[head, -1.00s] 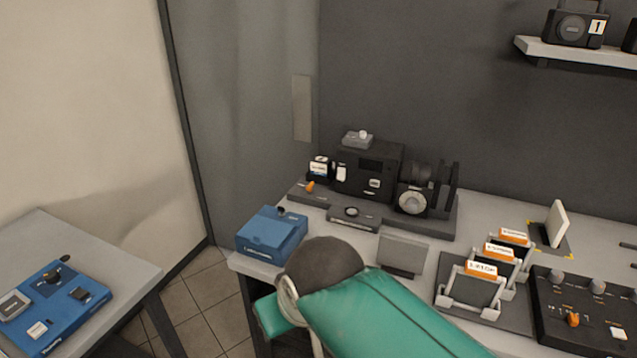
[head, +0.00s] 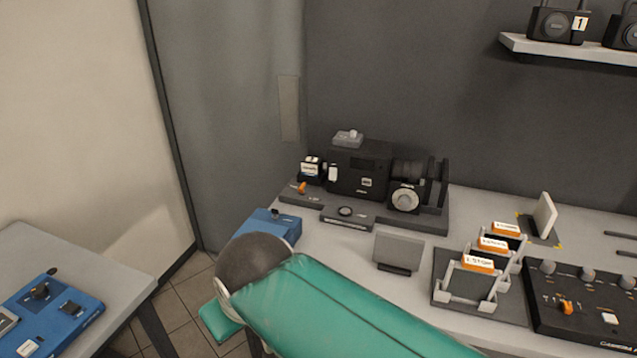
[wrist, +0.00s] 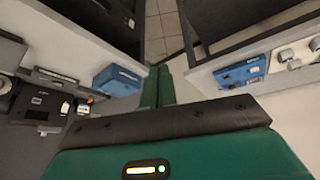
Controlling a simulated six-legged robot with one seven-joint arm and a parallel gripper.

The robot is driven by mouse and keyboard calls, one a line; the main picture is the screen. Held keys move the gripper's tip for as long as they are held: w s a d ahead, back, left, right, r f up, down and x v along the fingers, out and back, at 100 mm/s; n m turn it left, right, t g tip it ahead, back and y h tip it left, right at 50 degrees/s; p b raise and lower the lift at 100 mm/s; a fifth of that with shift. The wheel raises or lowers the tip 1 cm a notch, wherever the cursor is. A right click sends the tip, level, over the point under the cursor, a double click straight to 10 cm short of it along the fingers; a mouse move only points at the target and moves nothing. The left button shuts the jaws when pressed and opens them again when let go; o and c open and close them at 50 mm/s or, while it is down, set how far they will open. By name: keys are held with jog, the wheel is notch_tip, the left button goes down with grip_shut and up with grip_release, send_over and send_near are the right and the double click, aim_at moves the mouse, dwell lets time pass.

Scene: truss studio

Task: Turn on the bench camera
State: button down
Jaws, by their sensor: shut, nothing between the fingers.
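The bench camera (head: 358,172), a dark box-shaped body with a lens and a pale round dial (head: 405,198) on its right, sits on a dark base at the back of the grey bench. An orange lever (head: 301,188) is at the left end of this base. In the wrist view the bench camera (wrist: 40,102) is at the left, with an orange part beside it. My gripper (wrist: 158,72) is shut and empty, its two green fingers side by side. It points down past the bench's edge, apart from the bench camera.
A blue box (head: 277,224) stands at the bench's left end, partly hidden by my arm. A small grey panel (head: 399,250), several labelled card holders (head: 478,265) and a control panel (head: 580,302) stand to the right. A side table (head: 85,262) carries a blue device (head: 55,310).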

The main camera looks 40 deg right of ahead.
aim_at(332, 178)
jog(key=w+d+f+n+g+h, duration=0.2)
jog(key=w+d+n+h, duration=0.4)
jog(key=d, duration=0.8)
jog(key=w+d+f+n+g+h, duration=0.1)
jog(key=w+d+f+n+h, duration=0.15)
jog(key=w+d+h, duration=0.75)
jog(key=w+d+f+n+t+y, duration=0.1)
jog(key=w+d+f+n+t, duration=0.1)
jog(key=d+n, duration=0.5)
jog(key=w+d+f+n+t, duration=0.3)
jog(key=w+d+f+n, duration=0.1)
jog(key=w+d+n, duration=0.3)
jog(key=shift+w+d+n+y, duration=0.2)
jog(key=shift+n+y, duration=0.15)
jog(key=shift+y, duration=0.05)
jog(key=x, duration=1.4)
